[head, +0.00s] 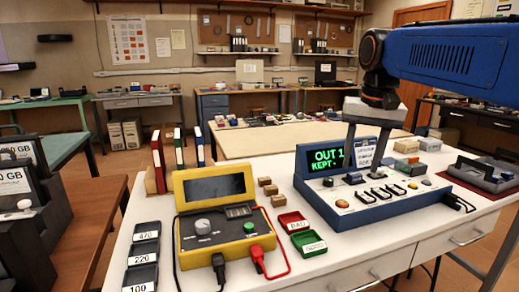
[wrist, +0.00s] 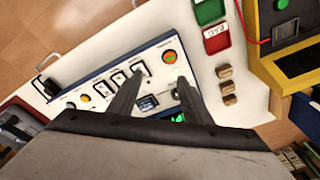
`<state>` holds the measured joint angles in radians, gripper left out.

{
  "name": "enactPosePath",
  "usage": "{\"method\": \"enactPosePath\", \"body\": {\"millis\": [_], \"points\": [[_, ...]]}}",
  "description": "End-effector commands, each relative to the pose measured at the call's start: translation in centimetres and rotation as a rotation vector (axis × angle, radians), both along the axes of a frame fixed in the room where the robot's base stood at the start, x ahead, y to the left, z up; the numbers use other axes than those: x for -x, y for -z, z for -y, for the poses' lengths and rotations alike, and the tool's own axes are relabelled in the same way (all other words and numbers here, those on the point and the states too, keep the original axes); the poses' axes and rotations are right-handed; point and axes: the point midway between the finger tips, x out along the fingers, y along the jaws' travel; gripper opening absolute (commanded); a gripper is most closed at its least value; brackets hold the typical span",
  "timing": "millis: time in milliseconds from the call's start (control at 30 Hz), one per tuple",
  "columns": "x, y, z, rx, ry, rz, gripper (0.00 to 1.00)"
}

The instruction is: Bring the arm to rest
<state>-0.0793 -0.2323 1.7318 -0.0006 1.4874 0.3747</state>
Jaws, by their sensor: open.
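My gripper (head: 364,164) hangs from my blue arm, pointing down over the blue-edged console (head: 350,207) on the white bench. Its two fingers are apart with nothing held between them. In the wrist view, the open gripper (wrist: 160,72) is above the console's white panel (wrist: 95,85), with its buttons and switches below and around the fingers. Whether the fingertips touch the panel is unclear. The console's screen (head: 327,157) shows green text reading "OUT 1" and "KEPT". A white printed card (head: 366,137) appears between the fingers in the head view.
Left of the console are a yellow tester (head: 214,225) with leads, a red tray (head: 292,221), a green tray (head: 308,243) and small brown blocks (head: 270,191).

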Motion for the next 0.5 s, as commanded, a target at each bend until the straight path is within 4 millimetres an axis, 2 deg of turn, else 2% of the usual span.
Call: {"method": "enactPosePath", "body": {"millis": [33, 100, 267, 500], "points": [[1.5, 0.9, 0.3, 0.002, -0.015, 0.014, 0.45], [3.3, 2.4, 0.7, 0.006, -0.038, 0.035, 0.45], [7.3, 6.1, 1.5, 0.018, -0.089, 0.082, 0.45], [13.2, 12.4, 2.4, 0.042, -0.168, 0.154, 0.45]]}}
